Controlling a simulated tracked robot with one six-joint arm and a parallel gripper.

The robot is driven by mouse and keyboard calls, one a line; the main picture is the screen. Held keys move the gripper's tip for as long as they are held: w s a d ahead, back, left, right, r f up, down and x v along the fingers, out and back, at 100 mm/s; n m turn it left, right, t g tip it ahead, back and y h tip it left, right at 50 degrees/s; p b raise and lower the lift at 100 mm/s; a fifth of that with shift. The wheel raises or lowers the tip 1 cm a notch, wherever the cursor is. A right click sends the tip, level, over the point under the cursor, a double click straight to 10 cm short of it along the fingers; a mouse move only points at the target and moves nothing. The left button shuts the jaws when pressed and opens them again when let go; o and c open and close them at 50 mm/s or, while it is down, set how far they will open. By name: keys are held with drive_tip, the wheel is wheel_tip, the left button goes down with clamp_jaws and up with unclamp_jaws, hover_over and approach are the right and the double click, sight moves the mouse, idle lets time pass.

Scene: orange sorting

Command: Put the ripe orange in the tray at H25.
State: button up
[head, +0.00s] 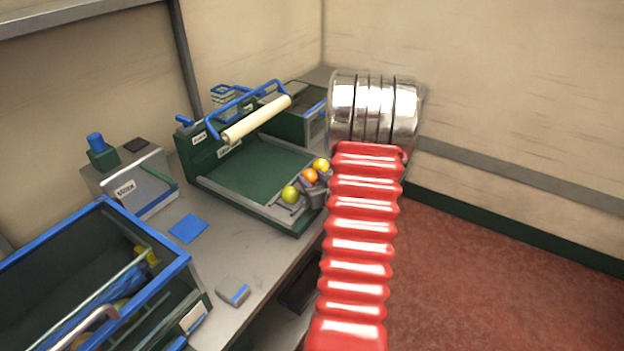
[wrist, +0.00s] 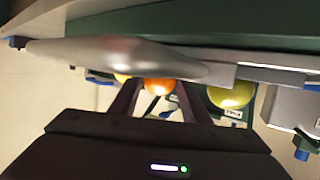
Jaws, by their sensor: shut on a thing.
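An orange-coloured fruit (head: 309,175) sits in a row at the right front edge of a green station, between a yellow fruit (head: 321,165) and a yellow-green fruit (head: 291,194). My gripper (head: 314,186) is at this row, partly hidden by the red arm sleeve. In the wrist view the orange fruit (wrist: 159,86) lies between my two dark fingers, which are shut on it. No label clearly reads H25; the tags are too small.
The green station (head: 250,172) has an empty flat bed, a cream roller (head: 257,119) and a blue handle. A blue-rimmed bin (head: 150,233) stands at the front left. A grey box (head: 132,185), a blue pad (head: 188,228) and a small grey block (head: 233,291) are on the bench.

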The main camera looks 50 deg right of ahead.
drive_tip(key=shift+f, duration=0.15)
drive_tip(key=o, duration=1.1)
drive_tip(key=v, duration=1.3)
drive_tip(key=shift+s+a, duration=0.3)
drive_tip(key=shift+a, duration=0.1)
drive_tip(key=shift+c, duration=0.5)
